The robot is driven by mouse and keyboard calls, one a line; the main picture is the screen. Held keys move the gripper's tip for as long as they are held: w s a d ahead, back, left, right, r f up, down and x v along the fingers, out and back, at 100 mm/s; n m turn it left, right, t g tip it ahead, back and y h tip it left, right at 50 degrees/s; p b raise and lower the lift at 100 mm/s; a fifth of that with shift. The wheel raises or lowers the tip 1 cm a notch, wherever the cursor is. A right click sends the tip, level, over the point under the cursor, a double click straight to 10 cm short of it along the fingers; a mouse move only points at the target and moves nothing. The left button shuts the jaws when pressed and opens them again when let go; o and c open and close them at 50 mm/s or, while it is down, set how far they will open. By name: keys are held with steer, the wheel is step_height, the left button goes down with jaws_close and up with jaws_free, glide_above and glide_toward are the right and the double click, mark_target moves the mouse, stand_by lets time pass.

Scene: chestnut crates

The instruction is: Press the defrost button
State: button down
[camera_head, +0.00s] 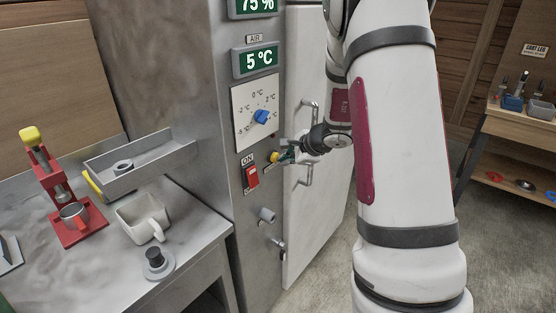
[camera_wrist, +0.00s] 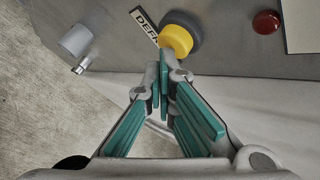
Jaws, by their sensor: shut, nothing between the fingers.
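The yellow defrost button (camera_wrist: 176,40) sits in a dark round collar on the metal cabinet front in the wrist view, beside a white label (camera_wrist: 146,26) reading "DEFR", the rest of it hidden. In the head view the button (camera_head: 274,156) is partly covered by my fingertips. My gripper (camera_wrist: 164,68) is shut and empty, its teal-padded fingers meeting at the tips. The tips lie just below the button in the wrist view. I cannot tell whether they touch it. In the head view my gripper (camera_head: 287,157) reaches the cabinet from the right.
A red ON switch (camera_head: 252,177) and a blue dial (camera_head: 262,116) are close to the button. A small red round part (camera_wrist: 267,22) is also nearby. The white door has handles (camera_head: 307,176) near my wrist. A bench (camera_head: 190,237) with a mug (camera_head: 144,217) stands left.

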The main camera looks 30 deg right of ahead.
stand_by(0.4)
steer(key=shift+s+d+b, duration=0.2)
steer(key=shift+s+b, duration=0.1)
steer(key=shift+s, duration=0.45)
steer(key=shift+s+d+b, duration=0.25)
steer(key=shift+s+d, duration=0.1)
steer(key=shift+s, duration=0.6)
steer(key=shift+s+d+b, duration=0.2)
steer(key=shift+s+d, duration=0.15)
steer(key=shift+s, duration=0.55)
steer(key=shift+s+d+b, duration=0.25)
steer(key=shift+s+d, duration=0.1)
steer(key=shift+s, duration=0.6)
